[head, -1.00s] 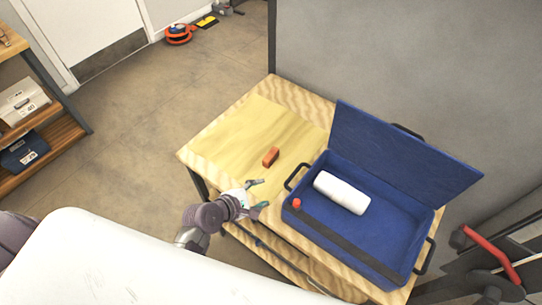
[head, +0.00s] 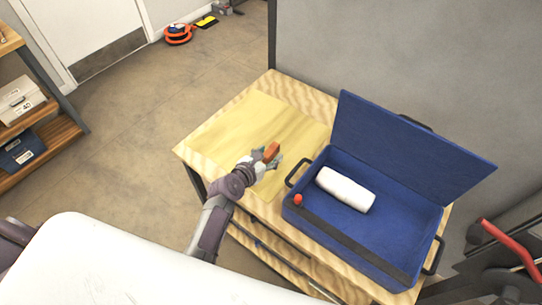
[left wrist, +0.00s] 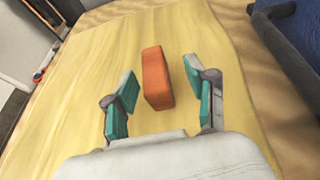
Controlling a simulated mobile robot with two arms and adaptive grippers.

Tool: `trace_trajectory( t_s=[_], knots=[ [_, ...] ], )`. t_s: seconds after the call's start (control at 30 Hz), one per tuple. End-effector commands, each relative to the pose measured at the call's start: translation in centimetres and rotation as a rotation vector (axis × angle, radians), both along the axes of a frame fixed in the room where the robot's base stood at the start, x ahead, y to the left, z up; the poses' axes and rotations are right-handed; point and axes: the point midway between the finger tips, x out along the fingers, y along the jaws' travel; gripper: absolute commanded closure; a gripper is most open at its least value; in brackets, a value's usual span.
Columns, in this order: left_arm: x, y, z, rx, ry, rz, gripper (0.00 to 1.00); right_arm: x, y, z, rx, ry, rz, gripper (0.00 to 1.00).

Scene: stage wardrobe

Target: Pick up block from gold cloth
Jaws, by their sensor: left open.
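An orange-red block (head: 272,151) lies on the gold cloth (head: 245,122), which is spread over a wooden table. In the left wrist view the block (left wrist: 156,78) stands between the two teal-padded fingers of my left gripper (left wrist: 160,95), with a gap on each side. My left gripper (head: 267,160) is open and at the block in the head view, hiding part of it. The cloth (left wrist: 90,60) fills most of the left wrist view. My right gripper is not in view.
An open blue case (head: 405,235) holding a white roll (head: 345,189) and a small red item (head: 298,199) stands right of the cloth. Its raised lid (head: 410,145) leans toward the grey wall. A wooden shelf (head: 60,140) stands far left. The cloth's far part is clear.

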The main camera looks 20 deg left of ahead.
Motion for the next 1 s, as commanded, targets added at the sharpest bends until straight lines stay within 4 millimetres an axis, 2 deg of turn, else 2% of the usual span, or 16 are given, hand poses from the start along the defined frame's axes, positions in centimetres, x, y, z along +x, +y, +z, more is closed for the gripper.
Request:
trace_trajectory(
  t_s=[0.3, 0.43, 0.67, 1.0],
  knots=[
    [4.1, -0.5, -1.6, 0.001, -0.002, -0.002, 0.44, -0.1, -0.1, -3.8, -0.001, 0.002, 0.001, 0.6],
    [4.8, -0.7, -1.7, 0.001, 0.0, -0.002, 0.44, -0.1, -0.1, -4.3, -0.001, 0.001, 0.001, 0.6],
    [4.8, -0.7, -1.5, 0.001, 0.001, -0.001, 0.44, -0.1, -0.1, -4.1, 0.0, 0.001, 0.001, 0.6],
    [4.8, -0.7, -1.5, 0.001, 0.001, -0.001, 0.99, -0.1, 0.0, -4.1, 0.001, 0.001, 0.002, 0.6]
  ],
)
